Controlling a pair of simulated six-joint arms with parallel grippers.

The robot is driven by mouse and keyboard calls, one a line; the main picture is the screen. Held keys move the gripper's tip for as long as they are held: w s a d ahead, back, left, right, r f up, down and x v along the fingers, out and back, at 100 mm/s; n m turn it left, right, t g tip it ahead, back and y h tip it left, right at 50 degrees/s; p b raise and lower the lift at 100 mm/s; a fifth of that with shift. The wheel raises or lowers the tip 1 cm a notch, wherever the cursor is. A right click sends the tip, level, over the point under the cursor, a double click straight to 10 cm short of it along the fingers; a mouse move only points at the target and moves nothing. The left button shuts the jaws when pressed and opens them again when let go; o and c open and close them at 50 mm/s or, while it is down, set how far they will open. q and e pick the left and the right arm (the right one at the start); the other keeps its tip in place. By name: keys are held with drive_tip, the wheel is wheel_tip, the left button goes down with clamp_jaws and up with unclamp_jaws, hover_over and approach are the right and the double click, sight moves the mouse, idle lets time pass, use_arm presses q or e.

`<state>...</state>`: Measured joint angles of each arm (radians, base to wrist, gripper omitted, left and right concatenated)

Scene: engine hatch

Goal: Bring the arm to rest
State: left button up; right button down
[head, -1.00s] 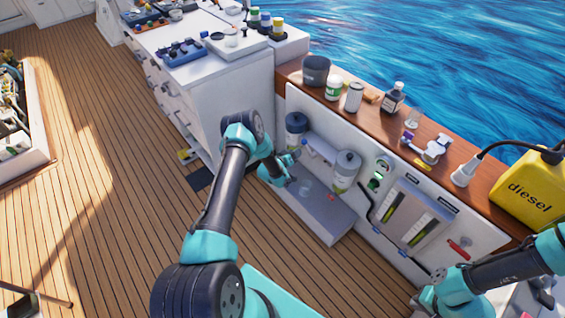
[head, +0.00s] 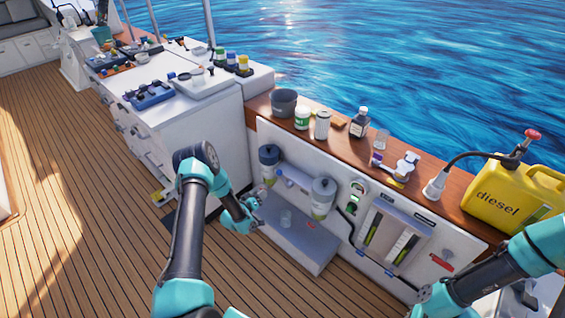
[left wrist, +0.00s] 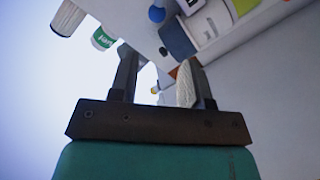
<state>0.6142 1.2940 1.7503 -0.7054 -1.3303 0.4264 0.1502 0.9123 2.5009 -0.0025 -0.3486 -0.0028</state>
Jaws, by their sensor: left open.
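My left gripper (head: 257,197) hangs in front of the white engine panel, above the grey shelf (head: 298,240). In the left wrist view its two fingers (left wrist: 158,72) stand apart, with nothing seen held between them. My left arm is bent, its elbow up at the white cabinet's near end. My right gripper (head: 432,300) is low at the right, in front of the panel. Its fingers are too small and partly hidden to read.
The wooden ledge carries a grey pot (head: 284,103), jars, a dark bottle (head: 359,122) and a yellow diesel can (head: 510,195). The deck (head: 75,220) at left is clear.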

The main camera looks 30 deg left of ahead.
use_arm(q)
drive_tip(key=s+d+r+m+g+h, duration=0.1)
drive_tip(key=s+d+g, duration=0.35)
drive_tip(key=d, duration=0.25)
drive_tip(key=s+d+r+m+g, duration=0.1)
drive_tip(key=s+d+g, duration=0.2)
drive_tip(key=s+d, duration=0.3)
drive_tip(key=s+d+r+m+g, duration=0.1)
drive_tip(key=s+d+r+g, duration=0.2)
drive_tip(key=s, duration=0.6)
drive_tip(key=s+d+r+m+g, duration=0.1)
drive_tip(key=s+d+r+g, duration=0.3)
drive_tip(key=s, duration=0.5)
drive_tip(key=d+g, duration=0.1)
drive_tip(key=d, duration=0.1)
drive_tip(key=shift+d+r+m+h, duration=0.2)
drive_tip(key=shift+d+m+h, duration=0.15)
drive_tip(key=shift+m+h, duration=0.05)
idle(2.9)
